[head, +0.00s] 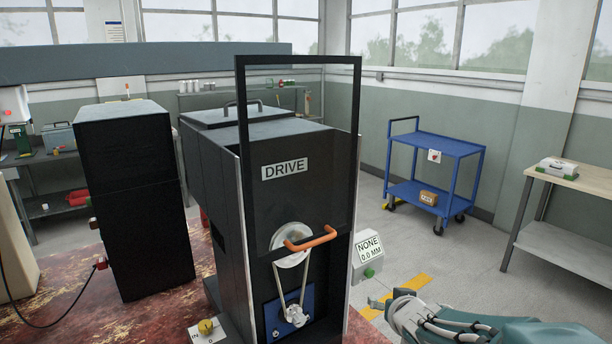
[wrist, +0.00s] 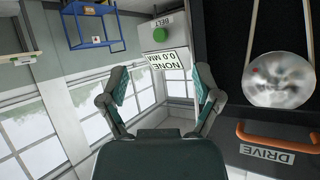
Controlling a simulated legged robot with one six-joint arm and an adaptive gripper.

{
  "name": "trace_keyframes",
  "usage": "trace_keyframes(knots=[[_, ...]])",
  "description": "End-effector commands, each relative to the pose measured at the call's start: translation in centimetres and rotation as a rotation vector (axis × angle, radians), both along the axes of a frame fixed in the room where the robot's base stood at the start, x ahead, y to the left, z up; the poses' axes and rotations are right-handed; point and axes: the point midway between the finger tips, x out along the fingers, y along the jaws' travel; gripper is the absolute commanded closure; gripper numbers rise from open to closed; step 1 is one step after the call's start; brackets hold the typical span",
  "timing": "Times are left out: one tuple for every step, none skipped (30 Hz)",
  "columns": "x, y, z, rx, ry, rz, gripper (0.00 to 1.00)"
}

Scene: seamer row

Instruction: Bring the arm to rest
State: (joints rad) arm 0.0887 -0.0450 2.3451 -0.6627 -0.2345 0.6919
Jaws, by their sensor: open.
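My arm comes in from the lower right of the head view, with my gripper (head: 382,300) at its left end, right of the black DRIVE machine (head: 215,250). In the wrist view my gripper (wrist: 161,82) has its two fingers spread wide, with nothing between them. It is open and empty. The wrist picture is turned roughly upside down. The machine front, with its orange handle (head: 311,239) and round pulley (head: 291,245), fills the right of the wrist view. My gripper appears apart from the machine.
A grey box with a NONE 0.0 MM display (head: 369,248) and green button sits at the machine's right side, close to my gripper. A blue cart (head: 447,147) and a wood-topped bench (head: 590,180) stand farther off. Floor between them is clear.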

Motion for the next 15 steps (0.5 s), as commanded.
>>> trace_keyframes(knots=[[-1.3,-0.5,1.2,-0.032,0.012,-0.033,0.18],[-2.1,-0.9,1.7,-0.052,0.028,-0.054,0.18],[-3.3,-1.3,2.3,-0.076,0.052,-0.077,0.18],[-4.2,-1.6,2.6,-0.091,0.073,-0.094,0.18],[-5.1,-1.8,3.0,-0.103,0.092,-0.108,0.18],[-6.5,-2.0,3.3,-0.118,0.122,-0.123,0.18],[-7.5,-2.1,3.6,-0.128,0.146,-0.133,0.18],[-8.6,-2.1,3.8,-0.135,0.171,-0.139,0.18],[-10.1,-2.1,4.0,-0.142,0.204,-0.146,0.18],[-11.2,-2.1,4.2,-0.144,0.229,-0.147,0.18],[-12.3,-2.0,4.3,-0.147,0.257,-0.146,0.18],[-13.9,-1.8,4.4,-0.147,0.292,-0.141,0.18],[-15.1,-1.5,4.4,-0.146,0.320,-0.134,0.18],[-16.3,-1.3,4.5,-0.145,0.346,-0.124,0.18],[-17.8,-0.9,4.5,-0.141,0.381,-0.107,0.18]])
